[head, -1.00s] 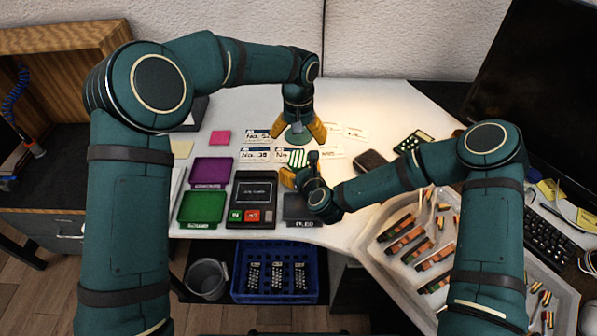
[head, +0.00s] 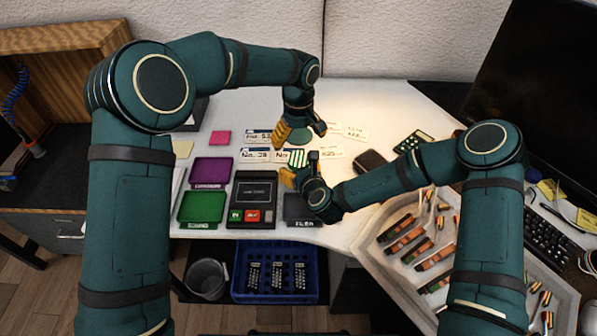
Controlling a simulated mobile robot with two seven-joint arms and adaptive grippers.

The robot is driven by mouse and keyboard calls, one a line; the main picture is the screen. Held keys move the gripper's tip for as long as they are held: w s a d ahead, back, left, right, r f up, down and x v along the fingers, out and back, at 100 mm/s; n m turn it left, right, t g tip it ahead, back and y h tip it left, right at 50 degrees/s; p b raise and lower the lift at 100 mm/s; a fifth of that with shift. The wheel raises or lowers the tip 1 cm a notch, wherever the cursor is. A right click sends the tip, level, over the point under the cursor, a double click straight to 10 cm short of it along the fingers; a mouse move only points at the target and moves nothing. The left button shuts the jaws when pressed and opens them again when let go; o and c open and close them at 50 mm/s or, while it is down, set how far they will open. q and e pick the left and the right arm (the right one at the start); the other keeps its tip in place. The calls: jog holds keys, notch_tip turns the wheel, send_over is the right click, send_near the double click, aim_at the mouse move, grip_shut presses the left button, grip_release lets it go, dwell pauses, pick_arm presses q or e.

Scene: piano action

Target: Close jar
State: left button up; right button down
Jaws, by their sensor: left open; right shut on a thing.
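A small green-and-white striped object (head: 297,158), which may be the jar, sits at the fingertips of my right gripper (head: 299,172). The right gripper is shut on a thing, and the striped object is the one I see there. My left gripper (head: 300,132) is just above it in the picture, with yellow fingers spread apart, pointing down. A teal rounded piece (head: 302,137) shows between the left fingers; I cannot tell whether it is a lid or touches them. The jar's opening is not clear, and the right gripper partly hides the striped object.
White number cards (head: 257,136) lie around the grippers. A purple tray (head: 211,172), a green tray (head: 203,206) and a dark device (head: 252,199) are to the left. A dark block (head: 371,161) and a divided tray (head: 375,244) with striped parts are to the right.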

aim_at(298, 159)
pick_arm(q)
notch_tip(298, 159, down, 8)
jog(key=shift+r, duration=0.2)
dwell(0.3)
jog(key=c, duration=1.3)
jog(key=m, duration=0.6)
jog(key=o, duration=1.2)
jog(key=shift+r, duration=0.1)
